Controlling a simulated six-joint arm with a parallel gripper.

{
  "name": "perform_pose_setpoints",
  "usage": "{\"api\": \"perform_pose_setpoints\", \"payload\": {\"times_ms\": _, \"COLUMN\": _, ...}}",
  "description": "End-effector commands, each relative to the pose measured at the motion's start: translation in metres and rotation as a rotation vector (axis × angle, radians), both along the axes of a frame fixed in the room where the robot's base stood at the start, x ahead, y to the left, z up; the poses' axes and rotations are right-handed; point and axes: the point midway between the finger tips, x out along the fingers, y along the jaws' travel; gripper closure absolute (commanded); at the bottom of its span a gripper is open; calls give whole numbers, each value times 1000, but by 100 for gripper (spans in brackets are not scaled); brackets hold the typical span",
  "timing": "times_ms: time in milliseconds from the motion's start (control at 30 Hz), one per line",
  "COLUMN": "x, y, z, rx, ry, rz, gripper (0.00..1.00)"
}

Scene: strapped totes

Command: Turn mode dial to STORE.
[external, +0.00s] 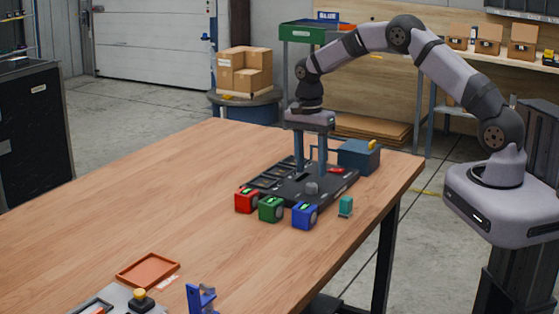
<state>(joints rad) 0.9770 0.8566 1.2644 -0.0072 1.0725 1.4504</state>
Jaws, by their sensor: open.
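A small grey knob (312,187), which looks like the mode dial, stands near the panel's front right part. Its pointer direction and any STORE marking are too small to read. My gripper (311,172) points straight down over the panel, behind the knob in this view. Its two fingers are spread apart with nothing visible between them. I cannot tell whether the fingertips touch the panel.
A blue-grey box (360,155) stands behind right. An orange tray (148,270) and blue bracket (200,298) are far front. The table's left is clear.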

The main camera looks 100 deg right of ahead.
Motion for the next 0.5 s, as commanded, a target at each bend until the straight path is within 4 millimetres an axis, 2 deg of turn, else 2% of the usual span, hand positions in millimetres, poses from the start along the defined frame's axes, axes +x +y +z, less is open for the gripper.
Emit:
{"api": "perform_pose_setpoints", "payload": {"times_ms": 300, "x": -1, "y": 2, "z": -35, "rx": 1, "ry": 1, "rz": 1, "gripper": 56}}
{"api": "perform_pose_setpoints", "payload": {"times_ms": 500, "x": -1, "y": 2, "z": -44, "rx": -1, "ry": -1, "rz": 2, "gripper": 56}}
